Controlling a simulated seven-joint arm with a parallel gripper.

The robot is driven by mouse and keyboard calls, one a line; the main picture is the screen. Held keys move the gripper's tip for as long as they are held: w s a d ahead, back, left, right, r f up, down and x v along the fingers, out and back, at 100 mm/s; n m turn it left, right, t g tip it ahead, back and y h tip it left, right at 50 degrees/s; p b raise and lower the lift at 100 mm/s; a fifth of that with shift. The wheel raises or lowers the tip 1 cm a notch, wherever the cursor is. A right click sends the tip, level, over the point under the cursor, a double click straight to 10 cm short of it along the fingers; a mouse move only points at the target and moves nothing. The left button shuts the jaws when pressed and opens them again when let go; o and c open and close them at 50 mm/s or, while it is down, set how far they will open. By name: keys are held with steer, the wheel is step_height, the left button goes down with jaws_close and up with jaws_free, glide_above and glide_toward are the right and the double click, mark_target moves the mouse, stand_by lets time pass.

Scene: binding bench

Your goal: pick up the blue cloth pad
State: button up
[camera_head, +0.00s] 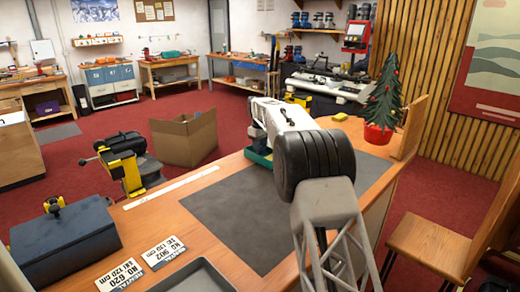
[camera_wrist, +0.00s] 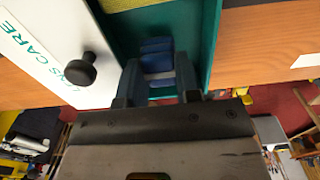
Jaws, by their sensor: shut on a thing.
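The blue cloth pad (camera_wrist: 157,56) is between the two fingers of my gripper (camera_wrist: 158,82) in the wrist view. The fingers are shut on its sides. The pad is over or inside a green tray (camera_wrist: 207,45); I cannot tell whether it touches the tray floor. In the head view, the green tray (camera_head: 258,157) shows only in part below my arm's end. The pad and fingertips are hidden there behind my arm.
A white board with "LENS CARE" lettering and a black knob (camera_wrist: 80,70) lies left of the tray in the wrist view. On the bench are a grey mat (camera_head: 225,210), a white ruler (camera_head: 170,187), label cards (camera_head: 163,252) and a potted small tree (camera_head: 381,105).

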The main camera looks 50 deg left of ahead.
step_height(320, 180, up, 2)
steer(key=shift+r, duration=0.1)
steer(key=shift+s+d+r, duration=0.1)
steer(key=shift+s+d, duration=0.05)
steer(key=shift+d, duration=0.05)
steer(key=shift+s+d+r, duration=0.2)
steer(key=shift+s+d, duration=1.35)
steer(key=shift+d, duration=0.5)
steer(key=shift+s+d+r, duration=0.25)
steer(key=shift+s+d, duration=1.25)
steer(key=shift+d, duration=0.6)
steer(key=shift+s+d+r, duration=0.2)
steer(key=shift+s+d, duration=1.35)
steer(key=shift+d, duration=0.5)
steer(key=o, duration=0.3)
steer(key=shift+c, duration=1.1)
steer(key=w+a+r+n, duration=0.4)
steer(key=w+a+n, duration=0.1)
steer(key=w+n, duration=0.4)
steer(key=shift+w+r, duration=0.15)
steer(key=shift+w, duration=0.15)
